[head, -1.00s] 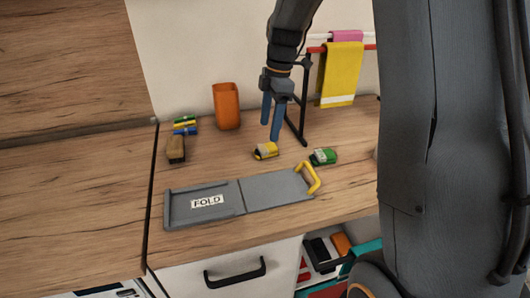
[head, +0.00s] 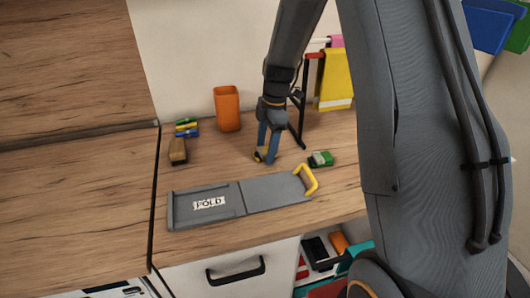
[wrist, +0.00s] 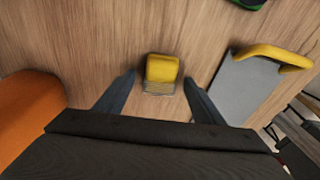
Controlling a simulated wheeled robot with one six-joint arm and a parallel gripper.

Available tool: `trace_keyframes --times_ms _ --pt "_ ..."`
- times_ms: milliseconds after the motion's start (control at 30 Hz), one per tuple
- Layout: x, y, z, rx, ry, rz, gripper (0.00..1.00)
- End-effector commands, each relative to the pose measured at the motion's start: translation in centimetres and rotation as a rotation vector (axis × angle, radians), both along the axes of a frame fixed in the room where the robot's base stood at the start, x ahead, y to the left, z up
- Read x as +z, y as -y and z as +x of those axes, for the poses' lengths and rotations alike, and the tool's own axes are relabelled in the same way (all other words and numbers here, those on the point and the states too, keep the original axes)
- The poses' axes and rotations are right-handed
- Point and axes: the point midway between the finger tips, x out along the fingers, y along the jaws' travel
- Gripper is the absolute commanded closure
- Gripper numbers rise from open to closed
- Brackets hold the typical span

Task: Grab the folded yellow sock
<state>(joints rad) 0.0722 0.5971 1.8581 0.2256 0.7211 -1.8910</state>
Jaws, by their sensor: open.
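The folded yellow sock (wrist: 162,70) lies on the wooden counter, with a greyish band at its near end. In the wrist view it sits between and slightly beyond the two blue fingertips of my gripper (wrist: 158,82), with a gap on each side. My gripper (head: 266,158) is open, points down and is low over the counter. In the head view the fingers hide most of the sock (head: 257,157).
A grey folding board (head: 278,191) with a yellow handle lies in front. A green folded item (head: 320,159) is to the right. An orange bin (head: 227,108), a brown brush-like block (head: 178,151) and a rack with a yellow towel (head: 335,80) stand around.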

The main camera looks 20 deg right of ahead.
Motion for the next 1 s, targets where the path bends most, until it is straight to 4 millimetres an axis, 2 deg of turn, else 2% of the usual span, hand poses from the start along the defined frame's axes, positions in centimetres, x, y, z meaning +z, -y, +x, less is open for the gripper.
trace_keyframes --times_ms 100,367,767,867,1000 --pt "0.0 0.0 0.0 0.0 0.0 0.0 0.38" --pt "0.0 0.0 0.0 0.0 0.0 0.0 0.81" --pt "0.6 0.0 0.1 0.0 0.001 0.0 0.81" --pt "1.4 0.0 0.1 0.0 0.003 0.0 0.81" --pt "3.5 0.0 0.2 0.0 0.005 0.0 0.81"
